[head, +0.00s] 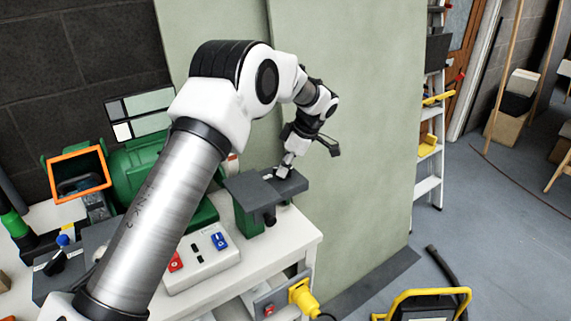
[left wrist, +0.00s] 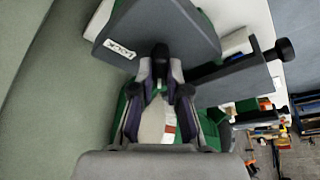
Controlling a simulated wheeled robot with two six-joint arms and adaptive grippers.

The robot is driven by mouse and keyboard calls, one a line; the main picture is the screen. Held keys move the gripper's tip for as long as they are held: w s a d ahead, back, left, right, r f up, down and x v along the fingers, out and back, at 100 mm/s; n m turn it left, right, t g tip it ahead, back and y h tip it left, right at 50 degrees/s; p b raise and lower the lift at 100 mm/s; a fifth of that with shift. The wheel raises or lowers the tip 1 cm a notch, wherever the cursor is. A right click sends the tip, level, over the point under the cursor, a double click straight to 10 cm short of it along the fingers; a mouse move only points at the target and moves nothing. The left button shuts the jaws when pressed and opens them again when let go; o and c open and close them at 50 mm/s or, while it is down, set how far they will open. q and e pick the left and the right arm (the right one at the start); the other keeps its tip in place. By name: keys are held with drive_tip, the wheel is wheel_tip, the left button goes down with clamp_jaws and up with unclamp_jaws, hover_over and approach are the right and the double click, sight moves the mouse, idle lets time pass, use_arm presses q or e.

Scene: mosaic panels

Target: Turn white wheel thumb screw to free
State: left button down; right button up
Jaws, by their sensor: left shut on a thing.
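My left gripper (head: 285,170) reaches from above to the grey plate (head: 240,188) at the end of the green machine. In the left wrist view, its fingers (left wrist: 160,68) are closed around a dark knob-like piece (left wrist: 160,52) under the plate edge, which I take for the thumb screw. The fingers mostly hide it, so its turn angle cannot be told. My right gripper is not in view.
A second black knob (left wrist: 286,50) sticks out on the right in the left wrist view. A switch box (head: 205,265) and a yellow plug (head: 303,297) are nearer.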

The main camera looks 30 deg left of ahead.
use_arm(q)
drive_tip(key=shift+s+f, duration=0.1)
drive_tip(key=shift+f, duration=0.1)
idle(0.4)
drive_tip(key=c, duration=1.3)
unclamp_jaws()
drive_tip(key=shift+o, duration=0.7)
drive_tip(key=shift+a+n, duration=0.25)
drive_tip(key=shift+n, duration=0.05)
drive_tip(key=v, duration=1.2)
drive_tip(key=shift+a, duration=0.15)
